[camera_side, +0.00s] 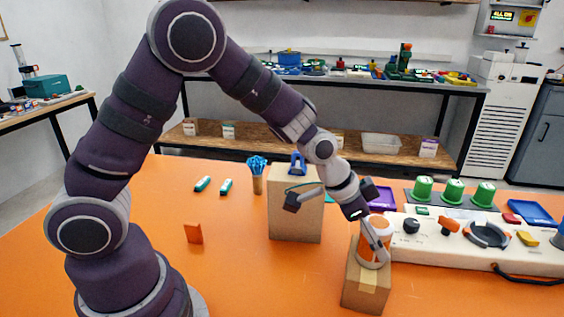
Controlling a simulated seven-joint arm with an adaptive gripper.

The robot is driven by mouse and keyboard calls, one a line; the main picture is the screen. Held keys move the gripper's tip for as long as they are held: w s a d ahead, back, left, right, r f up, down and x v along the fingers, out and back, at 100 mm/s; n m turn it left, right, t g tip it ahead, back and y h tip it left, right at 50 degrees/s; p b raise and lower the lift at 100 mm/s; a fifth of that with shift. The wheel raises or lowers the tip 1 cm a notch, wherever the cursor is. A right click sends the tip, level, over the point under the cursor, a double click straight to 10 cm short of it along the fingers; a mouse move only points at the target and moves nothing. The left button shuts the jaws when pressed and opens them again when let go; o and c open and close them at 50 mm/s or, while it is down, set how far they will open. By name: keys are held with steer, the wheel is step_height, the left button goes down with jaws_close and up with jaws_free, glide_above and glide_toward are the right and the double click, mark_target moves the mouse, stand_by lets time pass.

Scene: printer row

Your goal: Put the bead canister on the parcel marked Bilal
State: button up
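An orange and white canister (378,226), which looks like the bead canister, is upright at the top of a small cardboard parcel (366,289) at the front right of the orange table. Whether its base touches the parcel is unclear. My gripper (376,250) reaches down to the canister from the upper left, with a grey finger across its front. The other finger is hidden, so I cannot tell whether the grip is closed. A taller cardboard box (295,220) stands behind to the left. No name is readable on either box.
Right of the parcel is a white panel (450,257) with knobs and a cable. Green cups (454,191) stand behind it. A blue-topped bundle (257,172), two small green-white items (214,185) and an orange block (194,233) are left. The front middle is clear.

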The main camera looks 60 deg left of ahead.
steer(key=o, duration=0.5)
steer(key=shift+c, duration=0.2)
steer(key=shift+s+r, duration=0.1)
steer(key=shift+r, duration=0.25)
steer(key=v, duration=1.2)
steer(key=s+a+n+y, duration=0.3)
steer(key=s+a+n, duration=0.2)
steer(key=s, duration=0.6)
steer(key=shift+s+a+r+n+y, duration=0.2)
steer(key=shift+a+n+y, duration=0.1)
steer(key=shift+n, duration=0.6)
